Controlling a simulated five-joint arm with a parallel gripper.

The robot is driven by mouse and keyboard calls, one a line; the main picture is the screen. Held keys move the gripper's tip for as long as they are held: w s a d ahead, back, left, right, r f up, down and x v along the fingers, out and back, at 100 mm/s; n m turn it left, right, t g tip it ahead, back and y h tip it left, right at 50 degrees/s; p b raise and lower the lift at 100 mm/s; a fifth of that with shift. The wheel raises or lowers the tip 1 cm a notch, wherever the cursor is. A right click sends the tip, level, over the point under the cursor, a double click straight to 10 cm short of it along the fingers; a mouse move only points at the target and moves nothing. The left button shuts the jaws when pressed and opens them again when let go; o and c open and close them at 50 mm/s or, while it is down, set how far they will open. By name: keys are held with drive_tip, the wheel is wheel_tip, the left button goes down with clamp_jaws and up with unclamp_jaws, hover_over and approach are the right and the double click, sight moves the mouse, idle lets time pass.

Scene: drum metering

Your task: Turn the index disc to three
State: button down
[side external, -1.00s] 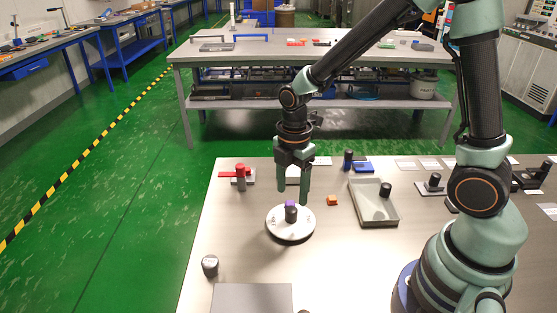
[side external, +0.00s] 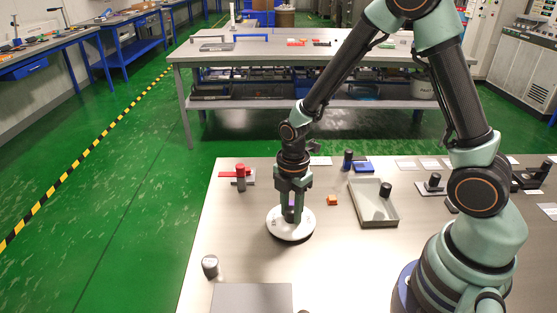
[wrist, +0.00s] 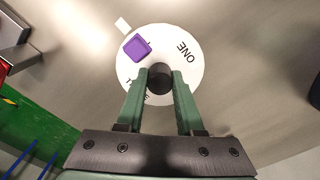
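The index disc (side external: 276,226) is a round white plate lying flat on the bench, with a dark knob (wrist: 159,78) at its centre. In the wrist view the disc (wrist: 195,75) shows the word ONE at upper right; other lettering at lower left is partly hidden by a finger. A purple block (wrist: 137,47) sits on the disc at upper left, near a small white tab (wrist: 122,25) just outside the rim. My gripper (side external: 291,215) is down over the disc, pointing downward. In the wrist view its two fingers (wrist: 160,82) are against both sides of the knob.
A red-topped post (side external: 241,172) stands at back left. An orange block (side external: 332,200) and a grey tray (side external: 378,218) with a dark knob lie to the right. A dark cylinder (side external: 210,266) stands at front left, near a grey plate (side external: 252,298).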

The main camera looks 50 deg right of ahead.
drive_tip(key=shift+m, duration=9.1)
drive_tip(key=c, duration=0.5)
unclamp_jaws()
drive_tip(key=shift+c, duration=0.2)
drive_tip(key=shift+r, duration=0.1)
